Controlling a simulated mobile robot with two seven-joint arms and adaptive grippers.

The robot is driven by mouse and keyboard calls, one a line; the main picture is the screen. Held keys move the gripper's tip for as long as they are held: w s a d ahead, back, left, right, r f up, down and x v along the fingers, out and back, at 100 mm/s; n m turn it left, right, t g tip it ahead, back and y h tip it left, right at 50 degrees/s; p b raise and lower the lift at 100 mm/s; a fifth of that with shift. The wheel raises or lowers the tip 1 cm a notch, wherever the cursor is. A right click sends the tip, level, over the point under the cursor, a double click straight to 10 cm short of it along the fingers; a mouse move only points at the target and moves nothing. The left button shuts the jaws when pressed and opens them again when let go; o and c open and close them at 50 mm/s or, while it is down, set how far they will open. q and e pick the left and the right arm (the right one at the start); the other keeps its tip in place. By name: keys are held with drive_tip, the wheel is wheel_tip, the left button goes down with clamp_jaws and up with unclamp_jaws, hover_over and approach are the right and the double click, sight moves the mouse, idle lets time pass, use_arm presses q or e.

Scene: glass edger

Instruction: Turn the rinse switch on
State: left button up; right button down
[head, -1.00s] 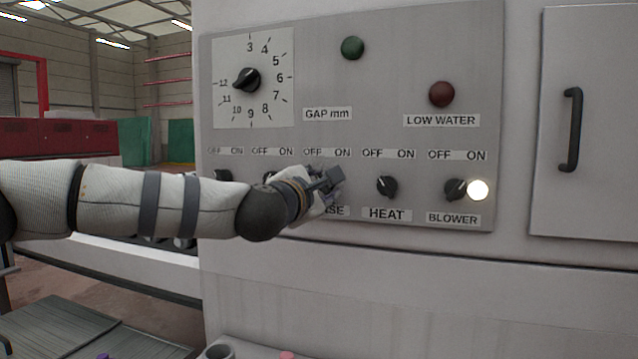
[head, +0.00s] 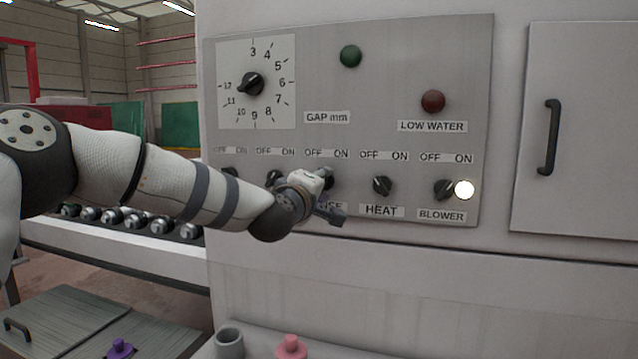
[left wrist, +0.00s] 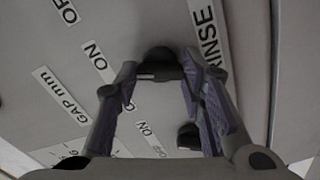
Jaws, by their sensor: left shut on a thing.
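The rinse switch is a black knob (left wrist: 158,62) on the grey panel, beside the RINSE label (left wrist: 207,40) in the left wrist view. My left gripper (left wrist: 160,82) is shut on this knob, with a finger at either side of it. In the head view the left gripper (head: 328,194) is at the panel under the middle OFF/ON label (head: 327,153), one finger above the other. It covers most of the knob and part of the RINSE label, so I cannot tell which way the pointer faces. My right gripper is not in view.
The gap dial (head: 252,84) is above left. A cabinet door handle (head: 548,137) is far right. A pink object (head: 291,347) stands below.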

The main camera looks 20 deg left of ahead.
use_arm(q)
drive_tip(key=shift+r+m, duration=0.1)
drive_tip(key=shift+m, duration=1.1)
drive_tip(key=o, duration=1.1)
drive_tip(key=shift+o, duration=0.2)
drive_tip(key=s, duration=1.2)
drive_tip(key=shift+a, duration=0.25)
